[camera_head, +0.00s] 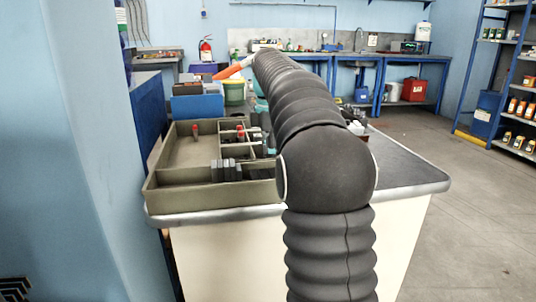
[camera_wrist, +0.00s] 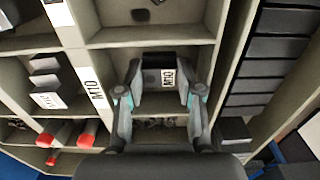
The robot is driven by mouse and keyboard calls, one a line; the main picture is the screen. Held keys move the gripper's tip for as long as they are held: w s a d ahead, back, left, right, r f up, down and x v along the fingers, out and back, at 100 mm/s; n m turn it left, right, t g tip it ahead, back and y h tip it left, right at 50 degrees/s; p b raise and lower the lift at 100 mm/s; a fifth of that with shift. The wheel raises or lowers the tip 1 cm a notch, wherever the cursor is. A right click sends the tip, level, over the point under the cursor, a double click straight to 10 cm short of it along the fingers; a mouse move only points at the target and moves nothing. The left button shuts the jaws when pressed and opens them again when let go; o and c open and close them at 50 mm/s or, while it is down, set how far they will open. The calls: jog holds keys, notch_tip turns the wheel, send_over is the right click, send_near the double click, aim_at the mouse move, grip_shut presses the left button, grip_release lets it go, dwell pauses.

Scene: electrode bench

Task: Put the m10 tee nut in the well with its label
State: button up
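The m10 tee nut (camera_wrist: 152,78) is a dark block with a white M10 label. It sits between the two fingers of my gripper (camera_wrist: 160,76) in the wrist view, and the fingers close on its sides. It is over or inside the middle well; its height above the floor is hard to tell. A white M10 label (camera_wrist: 94,88) is on the divider (camera_wrist: 76,40) just left of that well. In the head view my arm hides the gripper and nut. The grey-green compartment tray (camera_head: 215,196) is on the bench there.
Dark labelled blocks (camera_wrist: 46,82) and red-ended pieces (camera_wrist: 87,134) fill wells to the left. A row of dark blocks (camera_wrist: 262,75) lies right of the wells. A blue bin (camera_head: 198,106) stands behind the tray. The bench top (camera_head: 408,168) is clear at right.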

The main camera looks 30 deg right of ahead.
jog(key=shift+r, duration=0.1)
notch_tip(320, 180, up, 12)
jog(key=p, duration=0.4)
dwell(0.3)
jog(key=shift+r, duration=0.1)
